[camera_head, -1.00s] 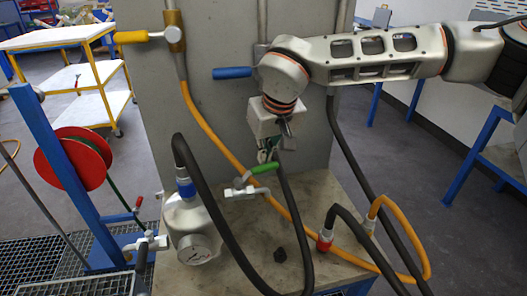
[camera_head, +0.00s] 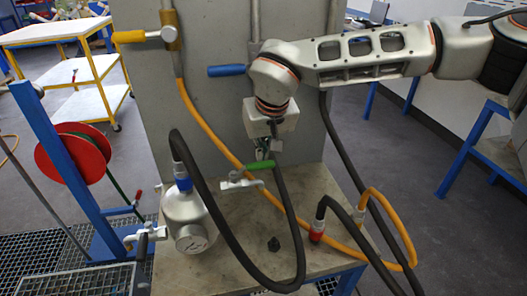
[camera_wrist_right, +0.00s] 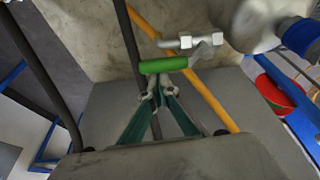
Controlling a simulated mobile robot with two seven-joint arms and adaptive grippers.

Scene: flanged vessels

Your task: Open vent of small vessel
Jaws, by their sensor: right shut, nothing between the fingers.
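The small vessel (camera_head: 186,214) is a rounded silver metal body with a round flanged face, on the bench at the left. A small silver valve (camera_head: 238,184) with a green lever handle (camera_head: 260,165) sits just right of it, and I take this as the vent. The green handle also shows in the right wrist view (camera_wrist_right: 163,65), roughly crosswise. My right gripper (camera_head: 263,154) points down just above the handle. It is shut and empty, its fingertips (camera_wrist_right: 157,92) close beside the handle; I cannot tell whether they touch. My left gripper is not in view.
A black hose (camera_head: 215,215) loops from the vessel across the bench (camera_head: 215,265). An orange hose (camera_head: 217,143) runs behind the valve. Blue (camera_head: 226,70) and orange (camera_head: 130,37) handles are on the upright panel. A red reel (camera_head: 75,153) stands left.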

